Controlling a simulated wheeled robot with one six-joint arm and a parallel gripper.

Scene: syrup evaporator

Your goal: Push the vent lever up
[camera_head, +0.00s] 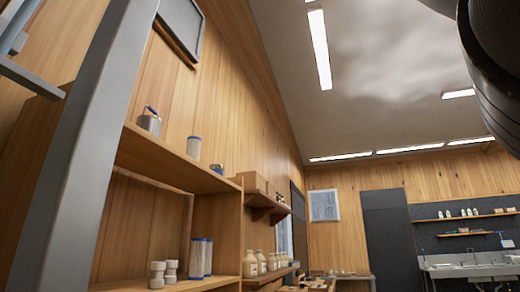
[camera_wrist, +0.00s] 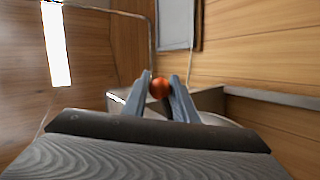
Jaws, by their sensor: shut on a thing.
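In the wrist view, an orange-red ball-shaped knob (camera_wrist: 159,88) sits between the tips of my gripper (camera_wrist: 160,86). The two grey-blue fingers are closed on it from both sides. The knob looks like the end of the vent lever; the rest of the lever is hidden behind my fingers and the dark gripper body. Behind the knob is a grey metal box-like part (camera_wrist: 208,98). The head view shows neither the knob nor my gripper.
In the head view, wooden shelves (camera_head: 175,158) hold bottles, cylinders and a small metal pot (camera_head: 150,121). A grey post (camera_head: 85,150) stands at the left. A dark door (camera_head: 388,235) and a sink (camera_head: 470,270) are far off at the right.

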